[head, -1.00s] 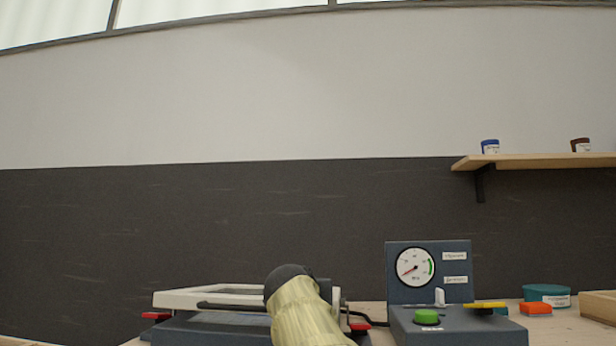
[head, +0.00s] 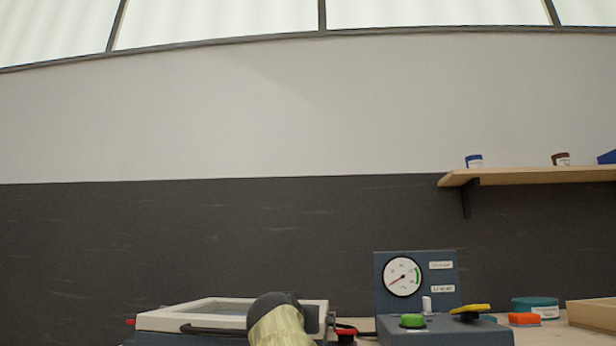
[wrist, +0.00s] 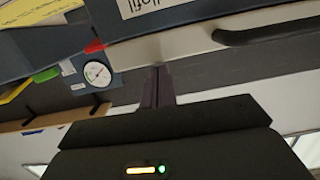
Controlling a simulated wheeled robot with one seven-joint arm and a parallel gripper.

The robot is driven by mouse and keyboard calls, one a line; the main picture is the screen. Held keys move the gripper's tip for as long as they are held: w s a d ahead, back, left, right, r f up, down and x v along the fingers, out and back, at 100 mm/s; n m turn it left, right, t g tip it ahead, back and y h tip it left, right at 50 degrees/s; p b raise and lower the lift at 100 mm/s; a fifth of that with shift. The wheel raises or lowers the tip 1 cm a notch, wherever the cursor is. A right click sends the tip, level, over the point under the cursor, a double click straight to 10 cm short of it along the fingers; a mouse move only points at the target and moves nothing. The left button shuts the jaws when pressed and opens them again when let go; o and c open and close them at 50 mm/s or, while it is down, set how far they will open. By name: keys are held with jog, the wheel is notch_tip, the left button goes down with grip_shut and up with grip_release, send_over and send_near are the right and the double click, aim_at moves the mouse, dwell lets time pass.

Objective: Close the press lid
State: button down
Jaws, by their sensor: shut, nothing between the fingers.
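The press (head: 180,338) is at the lower left of the head view, its lower part cut off by the picture edge. Its off-white framed lid (head: 165,322) lies low and nearly flat over the dark base, with a dark handle bar at its front. In the wrist view, the picture is turned over: the pale lid edge (wrist: 190,48) runs close along the dark labelled base (wrist: 120,30), with the handle (wrist: 265,32) at the right. My gripper (wrist: 158,72) is shut and empty, its tips near the lid edge; contact cannot be told. My arm hides the lid's right front in the head view.
A gauge box (head: 445,280) with a green button (head: 413,321) stands right of the press. Further right are a teal tub (head: 535,304), an orange block (head: 524,319) and a wooden tray (head: 590,316). A wall shelf (head: 530,175) holds small jars.

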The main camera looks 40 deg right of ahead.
jog(key=f, duration=0.2)
jog(key=shift+w+f+g, duration=0.3)
jog(key=shift+w+f, duration=0.05)
jog(key=shift+f, duration=0.05)
notch_tip(320, 180, up, 7)
jog(key=p, duration=0.4)
jog(key=s+a+f+b, duration=0.3)
jog(key=s+a+b, duration=0.3)
jog(key=a+b, duration=0.1)
jog(key=shift+s+f+b, duration=0.3)
jog(key=shift+s+b, duration=0.1)
jog(key=shift+b, duration=0.35)
jog(key=shift+a, duration=0.1)
